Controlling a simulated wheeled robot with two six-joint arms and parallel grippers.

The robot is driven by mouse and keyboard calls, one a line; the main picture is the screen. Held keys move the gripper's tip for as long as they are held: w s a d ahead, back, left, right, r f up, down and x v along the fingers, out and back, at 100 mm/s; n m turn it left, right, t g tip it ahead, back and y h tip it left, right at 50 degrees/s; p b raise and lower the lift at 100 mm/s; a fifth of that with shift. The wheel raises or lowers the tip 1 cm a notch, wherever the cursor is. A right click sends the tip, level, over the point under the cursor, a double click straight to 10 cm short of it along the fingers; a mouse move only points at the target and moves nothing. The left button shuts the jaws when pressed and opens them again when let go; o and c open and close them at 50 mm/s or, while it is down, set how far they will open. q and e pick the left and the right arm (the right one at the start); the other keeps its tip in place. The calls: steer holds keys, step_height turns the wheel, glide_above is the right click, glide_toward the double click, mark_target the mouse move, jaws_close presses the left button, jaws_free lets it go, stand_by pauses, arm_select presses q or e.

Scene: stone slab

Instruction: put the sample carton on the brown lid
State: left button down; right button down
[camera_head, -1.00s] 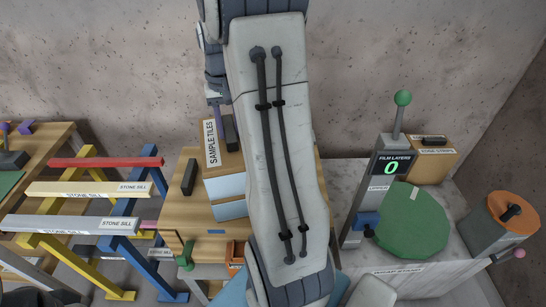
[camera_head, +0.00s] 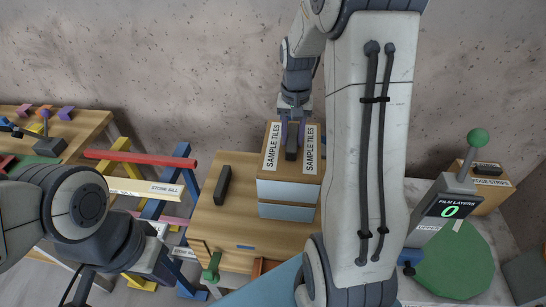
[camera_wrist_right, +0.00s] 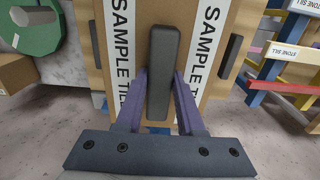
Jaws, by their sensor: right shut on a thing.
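The sample carton (camera_head: 291,147) is a brown box with white "SAMPLE TILES" labels and a dark bar handle on top. My right gripper (camera_head: 291,123) comes down from above, its purple fingers shut on that handle. In the right wrist view the fingers (camera_wrist_right: 160,85) flank the handle on the carton (camera_wrist_right: 192,30). Below and around the carton is a tan-brown top with a dark handle (camera_head: 223,185), possibly the brown lid (camera_head: 215,215). I cannot tell whether the carton touches it. My left arm's wrist (camera_head: 140,262) is at lower left; its fingers are not clear.
Stone sills (camera_head: 150,187) on coloured trestles stand left. A film-layers post (camera_head: 450,208) with a green knob and green disc (camera_head: 455,262) stands right. My right arm hides the middle right. A wooden table (camera_head: 75,125) with small blocks is at far left.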

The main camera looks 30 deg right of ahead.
mark_target(271, 148)
steer(key=a+f, duration=0.1)
steer(key=w+a+f+p, duration=0.1)
steer(key=a, duration=0.1)
steer(key=w+a+f, duration=0.1)
steer(key=a, duration=0.1)
steer(key=shift+a+f, duration=0.1)
steer(key=shift+a, duration=0.05)
step_height(271, 148, down, 4)
steer(key=shift+r+p, duration=0.15)
steer(key=shift+p, duration=0.85)
steer(key=shift+f, duration=0.35)
steer(key=c, duration=0.5)
jaws_free()
